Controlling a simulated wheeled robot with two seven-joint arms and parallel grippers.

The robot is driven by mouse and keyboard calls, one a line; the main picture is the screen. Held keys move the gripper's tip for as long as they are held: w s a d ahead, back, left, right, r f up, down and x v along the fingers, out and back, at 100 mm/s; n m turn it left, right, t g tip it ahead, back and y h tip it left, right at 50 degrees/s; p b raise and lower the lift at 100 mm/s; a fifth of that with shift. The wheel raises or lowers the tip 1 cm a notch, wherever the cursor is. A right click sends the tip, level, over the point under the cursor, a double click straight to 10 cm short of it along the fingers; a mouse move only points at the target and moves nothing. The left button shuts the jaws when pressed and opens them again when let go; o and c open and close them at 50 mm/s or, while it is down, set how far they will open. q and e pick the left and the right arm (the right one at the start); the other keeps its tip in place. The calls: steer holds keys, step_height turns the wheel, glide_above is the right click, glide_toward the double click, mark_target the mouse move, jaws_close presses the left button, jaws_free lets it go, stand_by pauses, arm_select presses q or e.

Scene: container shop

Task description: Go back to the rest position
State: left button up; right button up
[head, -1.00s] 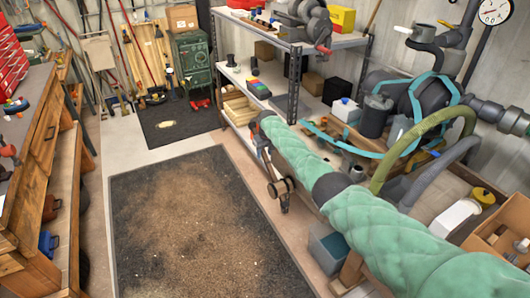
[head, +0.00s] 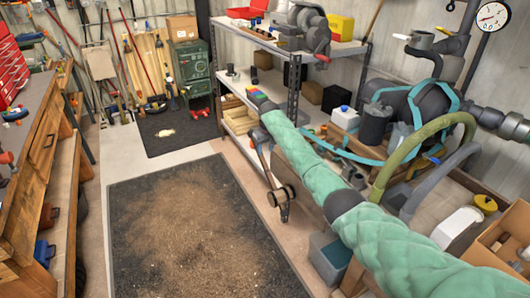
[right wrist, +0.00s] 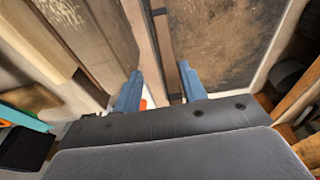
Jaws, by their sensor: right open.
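My right gripper (right wrist: 160,68) shows in the right wrist view with its two blue fingers apart and nothing held between them. A long strip of brown and dark material lies behind the gap. In the head view my right arm in its green sleeve reaches from the lower right toward the metal shelf; its gripper is hard to make out at the far end. My left gripper is not in view.
The metal shelf (head: 291,90) stands beside my right arm. A dark, dirty floor mat (head: 190,225) lies open and clear in the middle. A wooden workbench (head: 35,165) lines the left. A cardboard box (head: 500,238) and a white container (head: 456,228) stand at right.

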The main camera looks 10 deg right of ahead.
steer(key=w+a+r+t, duration=0.1)
steer(key=a+r+t, duration=0.15)
steer(key=r, duration=0.65)
steer(key=a+r+t, duration=0.2)
steer(key=r+t, duration=0.2)
steer(key=r, duration=0.6)
steer(key=s+d+f+m+g, duration=0.1)
steer(key=s+d+f, duration=0.1)
steer(key=s+f, duration=1.75)
steer(key=s+d+f+m+g, duration=0.1)
steer(key=s+d+f, duration=0.1)
steer(key=s+f, duration=1.8)
steer(key=s+f+g, duration=0.1)
steer(key=s+f, duration=0.3)
steer(key=s, duration=0.7)
steer(key=s+d+f+g, duration=0.1)
steer(key=s+f, duration=0.4)
steer(key=s, duration=0.6)
steer(key=s+f+g, duration=0.3)
steer(key=s+f, duration=0.2)
steer(key=s, duration=0.7)
steer(key=shift+d+f, duration=0.15)
steer(key=shift+f, duration=0.05)
